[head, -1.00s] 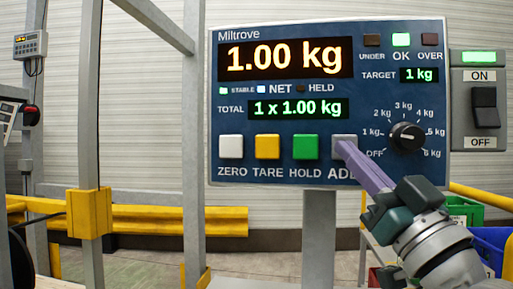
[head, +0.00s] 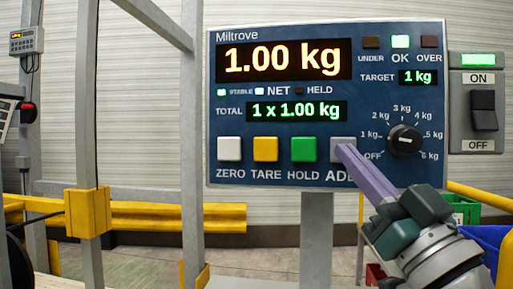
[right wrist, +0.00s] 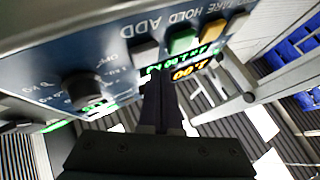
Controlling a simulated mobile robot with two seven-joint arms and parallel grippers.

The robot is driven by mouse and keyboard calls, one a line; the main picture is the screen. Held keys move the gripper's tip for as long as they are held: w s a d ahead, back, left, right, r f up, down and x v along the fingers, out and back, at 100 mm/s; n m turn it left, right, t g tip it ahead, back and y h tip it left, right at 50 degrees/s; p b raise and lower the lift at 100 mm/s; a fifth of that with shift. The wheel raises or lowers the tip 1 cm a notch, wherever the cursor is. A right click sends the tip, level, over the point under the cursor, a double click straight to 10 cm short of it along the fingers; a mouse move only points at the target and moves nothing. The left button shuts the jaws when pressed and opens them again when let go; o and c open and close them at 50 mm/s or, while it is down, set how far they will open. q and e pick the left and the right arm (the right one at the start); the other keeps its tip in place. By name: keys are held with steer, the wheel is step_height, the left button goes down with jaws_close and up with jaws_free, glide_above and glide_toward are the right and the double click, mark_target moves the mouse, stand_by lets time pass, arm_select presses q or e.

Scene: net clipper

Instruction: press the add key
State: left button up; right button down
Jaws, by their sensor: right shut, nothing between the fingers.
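The grey add key (head: 343,141) is the rightmost in the row of keys on the blue Miltrove panel (head: 215,150). My right gripper (head: 346,150) is shut and empty, with its purple fingers reaching up to the add key from the lower right. The fingertips cover the key's lower part and some of the ADD label. In the right wrist view the add key (right wrist: 145,48) shows just beyond the dark fingertips (right wrist: 158,76); I cannot tell whether they touch it. The display reads 1.00 kg and the total reads 1 x 1.00 kg. My left gripper is out of view.
White zero (head: 230,149), yellow tare (head: 266,149) and green hold (head: 303,149) keys lie left of the add key. A dial (head: 404,140) and an on/off switch (head: 484,110) are to the right. A grey frame post (head: 192,150) stands left of the panel.

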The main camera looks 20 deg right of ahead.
steer(key=s, duration=0.1)
steer(key=s+a+p, duration=0.2)
steer(key=s, duration=0.1)
steer(key=shift+a, duration=0.25)
steer(key=shift+a, duration=0.1)
stand_by(0.6)
steer(key=s+a+f+n+g+y+p, duration=0.35)
steer(key=a+f+g+p, duration=0.4)
steer(key=f+g, duration=0.45)
steer(key=s+d+m+g+h+p, duration=0.25)
steer(key=s+g+p, duration=0.25)
steer(key=s+g, duration=0.8)
step_height(320, 180, up, 35)
steer(key=s+t+p, duration=0.2)
steer(key=t+p, duration=0.1)
steer(key=p, duration=3.2)
steer(key=shift+s+a+n+h+p, duration=0.2)
steer(key=shift+n+h+p, duration=0.1)
steer(key=shift+n+h, duration=0.1)
